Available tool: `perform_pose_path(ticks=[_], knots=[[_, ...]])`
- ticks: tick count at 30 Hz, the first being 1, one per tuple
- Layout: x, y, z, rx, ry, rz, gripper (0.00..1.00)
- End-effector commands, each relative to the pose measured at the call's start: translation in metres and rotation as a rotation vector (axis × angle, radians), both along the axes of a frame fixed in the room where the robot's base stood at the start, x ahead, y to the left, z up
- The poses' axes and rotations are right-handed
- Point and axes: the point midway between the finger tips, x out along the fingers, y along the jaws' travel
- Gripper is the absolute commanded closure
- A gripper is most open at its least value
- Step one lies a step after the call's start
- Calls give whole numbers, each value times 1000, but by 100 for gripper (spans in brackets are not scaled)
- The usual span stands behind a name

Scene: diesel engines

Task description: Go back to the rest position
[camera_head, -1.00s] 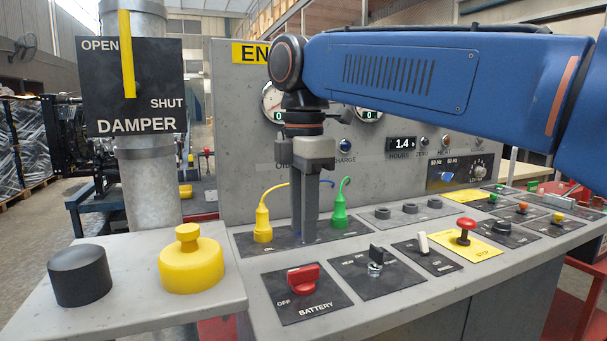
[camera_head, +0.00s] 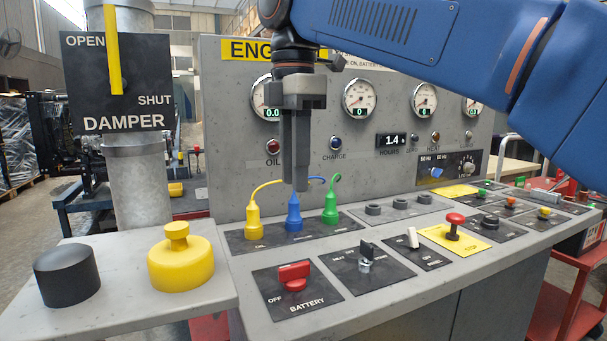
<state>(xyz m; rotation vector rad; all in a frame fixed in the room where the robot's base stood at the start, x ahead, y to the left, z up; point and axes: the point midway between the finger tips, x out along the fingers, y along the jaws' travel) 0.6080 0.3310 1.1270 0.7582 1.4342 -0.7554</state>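My gripper (camera_head: 298,188) points straight down in front of the grey panel face, with its fingertips just above the blue plug (camera_head: 294,214). The fingers overlap in this view, so any gap between them is hidden. The blue plug stands upright in its black plate, between the yellow plug (camera_head: 254,220) and the green plug (camera_head: 331,205). My blue arm (camera_head: 400,30) reaches in from the upper right.
The red battery switch (camera_head: 293,275), black key switch (camera_head: 366,255) and red stop button (camera_head: 454,222) stand on the console. The damper sign (camera_head: 117,80) and yellow knob (camera_head: 180,258) are at left. Space in front of the console is clear.

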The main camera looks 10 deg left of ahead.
Motion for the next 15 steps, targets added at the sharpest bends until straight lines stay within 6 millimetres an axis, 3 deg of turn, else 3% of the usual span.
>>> perform_pose_path(ticks=[5,15], knots=[[10,-38,-11,21,-18,-147,70],[19,-165,-77,110,-81,-703,70]])
